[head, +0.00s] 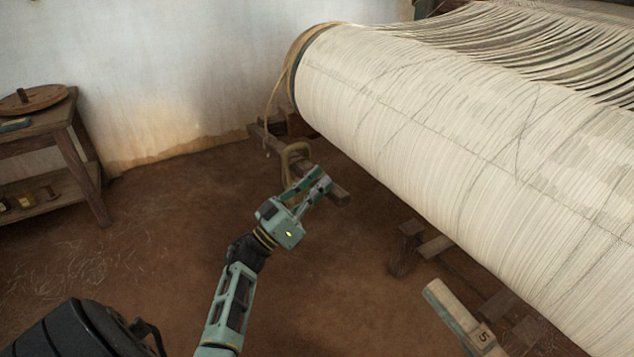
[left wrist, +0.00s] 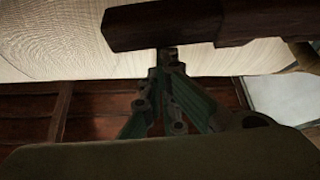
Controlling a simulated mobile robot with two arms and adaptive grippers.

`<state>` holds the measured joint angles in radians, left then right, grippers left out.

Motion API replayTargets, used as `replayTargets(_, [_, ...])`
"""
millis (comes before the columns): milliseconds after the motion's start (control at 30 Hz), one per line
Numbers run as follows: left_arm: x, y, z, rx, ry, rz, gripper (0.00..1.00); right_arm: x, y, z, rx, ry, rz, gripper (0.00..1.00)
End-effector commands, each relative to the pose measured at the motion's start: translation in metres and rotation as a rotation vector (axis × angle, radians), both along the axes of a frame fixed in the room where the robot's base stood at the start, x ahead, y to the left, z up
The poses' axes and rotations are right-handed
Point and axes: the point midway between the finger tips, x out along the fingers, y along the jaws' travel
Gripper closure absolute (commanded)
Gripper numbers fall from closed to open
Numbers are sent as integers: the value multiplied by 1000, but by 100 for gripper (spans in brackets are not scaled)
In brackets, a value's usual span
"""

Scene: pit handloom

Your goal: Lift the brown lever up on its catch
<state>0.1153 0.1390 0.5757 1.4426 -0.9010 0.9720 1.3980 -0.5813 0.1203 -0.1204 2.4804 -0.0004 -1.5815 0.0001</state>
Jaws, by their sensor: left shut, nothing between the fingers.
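My left gripper (head: 320,178) is at the lever's near end, fingers shut and empty, and hides part of the bar. In the left wrist view, a dark brown bar (left wrist: 165,27), apparently the lever, crosses the top. The shut fingertips (left wrist: 168,54) are just below it; I cannot tell whether they touch. The catch cannot be made out. My right gripper is not in view.
The large roller of pale warp (head: 450,130) fills the right side. A wooden stand (head: 70,140) with a round disc is at the left wall. Wooden pieces (head: 410,240) lie under the roller, and a post marked 5 (head: 460,318) stands at lower right. The floor between is clear.

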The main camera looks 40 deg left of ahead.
Motion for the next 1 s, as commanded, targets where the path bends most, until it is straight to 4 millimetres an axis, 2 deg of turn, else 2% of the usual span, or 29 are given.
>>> replayTargets(233, [0, 0, -1, 0, 0, -1, 100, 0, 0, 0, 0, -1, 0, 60])
replayTargets(467, [0, -3, -21, 19, -2, 0, 100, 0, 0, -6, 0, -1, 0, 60])
replayTargets(700, [0, -4, -22, 19, 0, 1, 100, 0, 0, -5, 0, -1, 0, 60])
replayTargets(867, [1, -4, -18, 19, -1, 0, 100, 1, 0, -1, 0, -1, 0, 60])
replayTargets(1000, [4, -5, -2, 20, -2, 0, 100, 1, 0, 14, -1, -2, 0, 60])
